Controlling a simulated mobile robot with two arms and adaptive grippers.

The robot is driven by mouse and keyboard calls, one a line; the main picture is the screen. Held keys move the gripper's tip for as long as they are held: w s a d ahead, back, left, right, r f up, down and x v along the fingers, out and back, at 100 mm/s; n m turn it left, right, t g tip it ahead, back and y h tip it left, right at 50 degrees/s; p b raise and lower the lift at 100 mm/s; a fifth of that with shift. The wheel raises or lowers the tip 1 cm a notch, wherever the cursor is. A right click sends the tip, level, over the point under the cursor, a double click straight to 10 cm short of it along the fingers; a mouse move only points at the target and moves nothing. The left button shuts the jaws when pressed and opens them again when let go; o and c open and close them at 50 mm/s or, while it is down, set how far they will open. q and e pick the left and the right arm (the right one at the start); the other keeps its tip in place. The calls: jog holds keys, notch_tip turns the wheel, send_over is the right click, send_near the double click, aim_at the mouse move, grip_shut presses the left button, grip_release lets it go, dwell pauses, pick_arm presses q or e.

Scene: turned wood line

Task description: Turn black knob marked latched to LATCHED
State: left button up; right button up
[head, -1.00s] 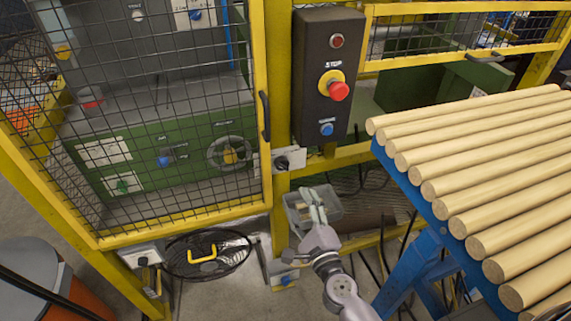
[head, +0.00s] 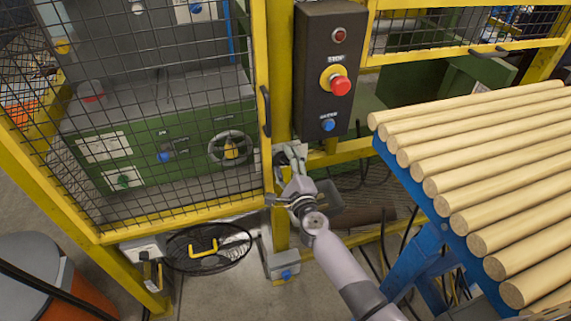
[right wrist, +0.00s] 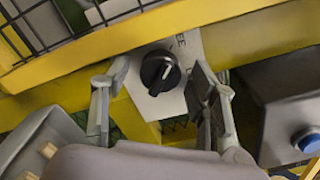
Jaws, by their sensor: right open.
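The black knob (right wrist: 160,72) sits on a white plate (right wrist: 178,98) on the yellow fence post, in the right wrist view. A light mark runs along its grip; the lettering beside it is only partly readable. My right gripper (head: 292,155) is at this plate in the head view and covers the knob there. In the right wrist view the open fingers (right wrist: 161,78) stand on either side of the knob, with a gap on both sides. I cannot tell whether the fingertips reach past its face. My left gripper is not in view.
A dark control box with a red stop button (head: 341,85) and blue button (head: 328,125) hangs just above. The mesh door handle (head: 265,113) is close on the left. Wooden rods (head: 480,140) lie on a blue rack to the right.

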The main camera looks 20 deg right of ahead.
jog(key=c, duration=1.2)
jog(key=shift+o, duration=0.2)
jog(key=m, duration=0.3)
jog(key=o, duration=1.2)
jog(key=shift+c, duration=0.2)
jog(key=s, duration=0.8)
jog(key=shift+d, duration=0.2)
